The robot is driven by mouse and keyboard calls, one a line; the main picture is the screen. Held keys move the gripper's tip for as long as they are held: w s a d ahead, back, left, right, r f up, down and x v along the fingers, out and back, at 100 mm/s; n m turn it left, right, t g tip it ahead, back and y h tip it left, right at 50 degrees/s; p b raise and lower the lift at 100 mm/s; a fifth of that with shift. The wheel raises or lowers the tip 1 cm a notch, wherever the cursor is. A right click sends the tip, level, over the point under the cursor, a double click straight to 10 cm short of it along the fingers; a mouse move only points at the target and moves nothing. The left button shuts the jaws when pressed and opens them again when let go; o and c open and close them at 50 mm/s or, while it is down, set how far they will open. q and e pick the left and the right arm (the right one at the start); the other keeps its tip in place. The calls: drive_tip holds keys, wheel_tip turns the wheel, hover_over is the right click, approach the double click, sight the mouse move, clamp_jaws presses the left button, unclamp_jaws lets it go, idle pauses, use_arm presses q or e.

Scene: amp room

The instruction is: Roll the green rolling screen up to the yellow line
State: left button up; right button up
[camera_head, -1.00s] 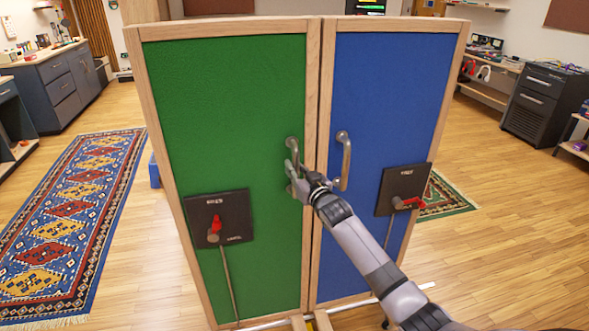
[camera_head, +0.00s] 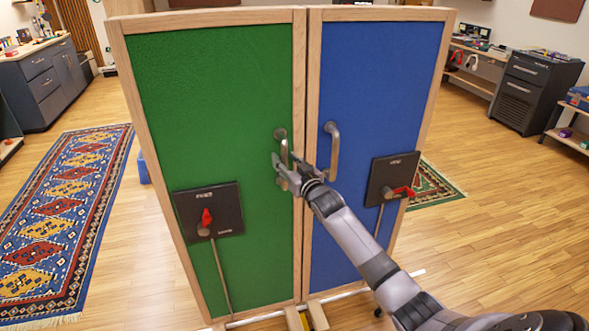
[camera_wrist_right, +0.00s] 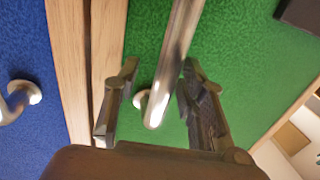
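The green rolling screen (camera_head: 215,110) stands upright in a wooden frame, with a metal handle (camera_head: 283,147) near its right edge. It also fills much of the right wrist view (camera_wrist_right: 235,50). My right gripper (camera_head: 286,165) is at the lower part of this handle. In the right wrist view its fingers are spread on either side of the handle bar (camera_wrist_right: 174,60), with a gap at the left finger. A yellow strip (camera_head: 317,316) shows at the bottom, by the screens' feet, partly cut off. My left gripper is not in view.
A blue screen (camera_head: 365,95) stands right beside the green one, frames close together. Black panels with red levers (camera_head: 207,216) are on both. A patterned rug (camera_head: 65,210) lies left, a green rug (camera_head: 435,187) behind right. Open wooden floor (camera_head: 500,220) lies right.

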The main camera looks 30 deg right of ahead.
drive_tip(key=s, duration=1.1)
drive_tip(key=shift+s+a, duration=0.35)
drive_tip(key=shift+a, duration=0.05)
drive_tip(key=shift+f, duration=0.1)
drive_tip(key=s+a+f+g, duration=0.1)
drive_tip(key=s+f+g, duration=0.3)
drive_tip(key=f, duration=0.9)
drive_tip(key=s+a+f+g, duration=0.2)
drive_tip(key=s+f, duration=0.3)
drive_tip(key=f, duration=0.8)
drive_tip(key=s+a+f+g, duration=0.15)
drive_tip(key=s+f, duration=0.35)
drive_tip(key=f, duration=0.8)
drive_tip(key=s+a+f+n+g+y, duration=0.1)
drive_tip(key=s+a+f+g, duration=0.2)
drive_tip(key=s+f, duration=0.6)
drive_tip(key=s+a+f+n+g, duration=0.1)
drive_tip(key=s+a+f+g, duration=0.2)
drive_tip(key=s+f, duration=0.55)
drive_tip(key=s+a+f+g, duration=0.1)
drive_tip(key=s+a+f, duration=0.1)
drive_tip(key=s, duration=0.8)
drive_tip(key=s+a+f+n+g, duration=0.1)
drive_tip(key=s+a+f+g, duration=0.1)
drive_tip(key=s, duration=0.9)
drive_tip(key=shift+s+a+f+n+y, duration=0.15)
drive_tip(key=shift+s+a+n+y, duration=0.15)
drive_tip(key=shift+a, duration=0.5)
